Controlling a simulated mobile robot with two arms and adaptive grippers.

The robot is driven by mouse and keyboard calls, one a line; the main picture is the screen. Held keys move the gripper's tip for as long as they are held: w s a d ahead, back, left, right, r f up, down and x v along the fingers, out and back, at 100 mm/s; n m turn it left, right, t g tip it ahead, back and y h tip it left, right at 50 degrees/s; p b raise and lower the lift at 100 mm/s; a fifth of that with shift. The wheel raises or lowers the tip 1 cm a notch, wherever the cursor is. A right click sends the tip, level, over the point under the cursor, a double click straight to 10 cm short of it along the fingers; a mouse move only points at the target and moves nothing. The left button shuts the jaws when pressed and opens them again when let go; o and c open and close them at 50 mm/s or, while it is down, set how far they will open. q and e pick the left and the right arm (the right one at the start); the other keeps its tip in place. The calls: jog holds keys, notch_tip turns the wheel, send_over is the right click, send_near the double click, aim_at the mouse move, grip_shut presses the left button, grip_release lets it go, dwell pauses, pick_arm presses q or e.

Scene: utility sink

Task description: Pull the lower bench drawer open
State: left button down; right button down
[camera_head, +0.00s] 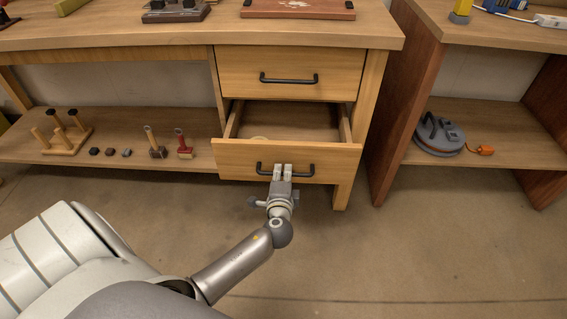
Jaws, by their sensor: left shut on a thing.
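The lower bench drawer (235,155) is pulled partway out of the wooden bench, and its inside shows. A small pale round object (259,138) lies in it near the front, partly hidden by the drawer front. The drawer's black bar handle (306,168) is on its front face. My left gripper (282,168) is at the middle of this handle, with its fingers shut on the bar. The upper drawer (240,75) above is closed and has a like handle (289,79). My right gripper is out of view.
The bench's low shelf (190,120) to the left holds a wooden peg stand (62,140), small dark blocks and tools. A second bench (400,150) stands to the right, with a coiled grey item (440,138) on its shelf. The floor (400,260) in front is clear.

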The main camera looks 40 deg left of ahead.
pick_arm(q)
jog(key=shift+f+v, duration=0.25)
jog(key=shift+v, duration=0.95)
jog(key=shift+f+v, duration=0.25)
jog(key=shift+v, duration=0.95)
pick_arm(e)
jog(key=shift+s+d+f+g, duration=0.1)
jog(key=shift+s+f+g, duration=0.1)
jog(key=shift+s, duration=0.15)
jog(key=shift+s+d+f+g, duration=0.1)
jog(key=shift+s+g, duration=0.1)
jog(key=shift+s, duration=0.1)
pick_arm(q)
jog(key=shift+s, duration=0.1)
jog(key=c, duration=1.5)
grip_release()
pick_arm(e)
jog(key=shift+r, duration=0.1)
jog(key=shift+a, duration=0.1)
pick_arm(q)
jog(key=v, duration=1.2)
jog(key=shift+f, duration=0.1)
